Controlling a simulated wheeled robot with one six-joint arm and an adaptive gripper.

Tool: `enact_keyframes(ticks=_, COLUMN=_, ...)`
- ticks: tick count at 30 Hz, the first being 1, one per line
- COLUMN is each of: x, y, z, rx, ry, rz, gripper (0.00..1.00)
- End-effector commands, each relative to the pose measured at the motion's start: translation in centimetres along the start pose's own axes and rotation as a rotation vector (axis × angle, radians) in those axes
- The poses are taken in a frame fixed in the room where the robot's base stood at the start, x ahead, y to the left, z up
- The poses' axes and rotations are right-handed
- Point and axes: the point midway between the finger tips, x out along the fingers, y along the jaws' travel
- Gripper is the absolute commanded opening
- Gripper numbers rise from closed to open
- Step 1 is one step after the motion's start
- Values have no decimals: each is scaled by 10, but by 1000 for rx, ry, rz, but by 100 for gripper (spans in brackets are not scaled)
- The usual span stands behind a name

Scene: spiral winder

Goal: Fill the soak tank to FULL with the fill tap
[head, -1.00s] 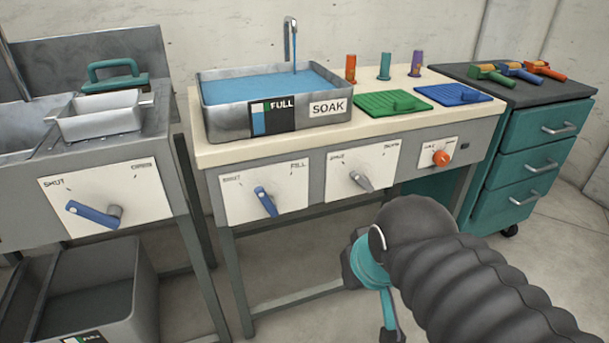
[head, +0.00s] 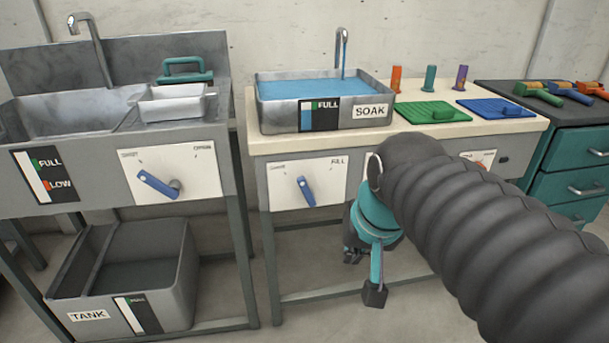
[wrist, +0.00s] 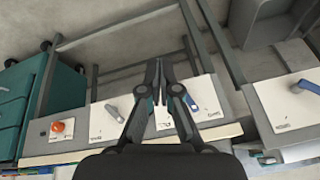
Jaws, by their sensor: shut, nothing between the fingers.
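The grey soak tank (head: 270,122) stands on the pale counter and holds blue water close to its rim. On its gauge (head: 319,116) the blue bar reaches about the green FULL mark. The fill tap (head: 341,42) above it has a thin blue stream falling into the tank. The blue fill lever (head: 306,192) is on the white SHUT/FILL plate below and slants slightly; it also shows in the wrist view (wrist: 195,104). My gripper (head: 368,275) is shut and empty, pointing down in front of the bench, right of and apart from the lever. It shows in the wrist view (wrist: 157,72).
A sink (head: 60,118) with another blue lever (head: 157,184) is at left, above a lower tank (head: 170,300). Green (head: 432,112) and blue (head: 495,108) mats lie on the counter. A teal drawer cabinet (head: 570,170) stands at right. My arm hides the middle plate.

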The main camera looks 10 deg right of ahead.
Motion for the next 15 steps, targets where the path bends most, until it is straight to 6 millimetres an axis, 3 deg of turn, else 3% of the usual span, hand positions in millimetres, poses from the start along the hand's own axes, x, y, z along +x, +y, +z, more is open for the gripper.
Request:
enact_keyframes(ticks=1, x=-5, y=-3, z=-21, rx=82, ry=-30, rz=-2, gripper=0)
enact_keyframes(ticks=7, x=-16, y=-16, z=-92, rx=411, ry=-154, rz=-13, gripper=0)
enact_keyframes(ticks=15, x=-11, y=-21, z=-184, rx=829, ry=-327, rz=2, gripper=0)
